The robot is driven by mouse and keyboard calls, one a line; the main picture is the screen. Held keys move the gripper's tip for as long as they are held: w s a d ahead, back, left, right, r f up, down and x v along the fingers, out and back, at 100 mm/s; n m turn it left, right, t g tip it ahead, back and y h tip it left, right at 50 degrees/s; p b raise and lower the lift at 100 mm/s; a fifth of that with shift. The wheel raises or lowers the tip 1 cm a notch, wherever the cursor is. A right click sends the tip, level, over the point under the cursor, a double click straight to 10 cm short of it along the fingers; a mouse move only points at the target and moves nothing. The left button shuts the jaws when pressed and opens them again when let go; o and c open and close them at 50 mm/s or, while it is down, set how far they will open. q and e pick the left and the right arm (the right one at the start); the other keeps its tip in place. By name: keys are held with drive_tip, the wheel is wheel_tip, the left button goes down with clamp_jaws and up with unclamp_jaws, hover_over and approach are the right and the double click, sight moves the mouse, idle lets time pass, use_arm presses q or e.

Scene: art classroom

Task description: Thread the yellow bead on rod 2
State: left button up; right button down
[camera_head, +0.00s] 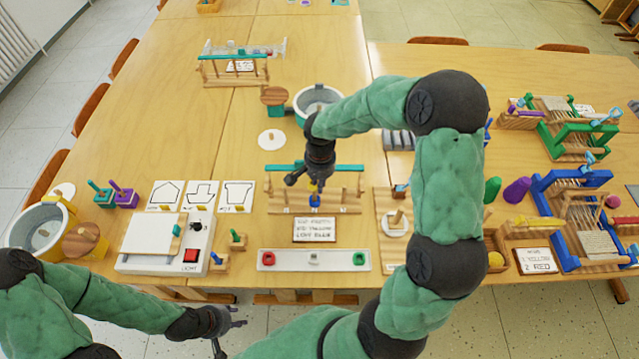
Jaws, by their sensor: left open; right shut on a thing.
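My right gripper (308,185) reaches over the middle of the table and points down at a wooden rack (284,197) with a teal top bar. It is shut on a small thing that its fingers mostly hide. A small blue piece (315,188) shows at its fingertips; I cannot tell if it is held or part of the rack. My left gripper (238,322) is open and empty, low at the front edge. A yellow ball (496,260) sits at the right beside my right arm. I cannot make out a yellow bead for certain, nor which rod is rod 2.
A disc on a peg stand (395,223) and blue and green looms (572,213) crowd the right.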

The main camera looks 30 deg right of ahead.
drive_tip(key=shift+s+a+f+b, duration=0.15)
drive_tip(key=shift+s+f+b, duration=0.15)
drive_tip(key=shift+f, duration=0.3)
drive_tip(key=shift+s+a+f+b, duration=0.2)
drive_tip(key=shift+s+f, duration=0.2)
drive_tip(key=shift+f, duration=0.2)
drive_tip(key=shift+d+r, duration=0.1)
drive_tip(key=shift+r, duration=0.05)
drive_tip(key=shift+w+d+r+p, duration=0.1)
drive_tip(key=shift+w+r+p, duration=0.1)
drive_tip(key=shift+r+p, duration=0.55)
drive_tip(key=shift+w+d+r+p, duration=0.15)
drive_tip(key=shift+r+p, duration=0.25)
drive_tip(key=shift+r, duration=0.55)
drive_tip(key=shift+w+r+p, duration=0.25)
drive_tip(key=shift+r+p, duration=0.35)
drive_tip(key=shift+r, duration=0.25)
drive_tip(key=shift+f, duration=0.1)
drive_tip(key=shift+w+f+b, duration=0.1)
drive_tip(key=shift+f+b, duration=0.45)
drive_tip(key=shift+f+b, duration=0.2)
drive_tip(key=shift+b, duration=0.15)
drive_tip(key=shift+f, duration=0.25)
drive_tip(key=shift+f+b, duration=0.45)
drive_tip(key=shift+b, duration=0.25)
idle(0.7)
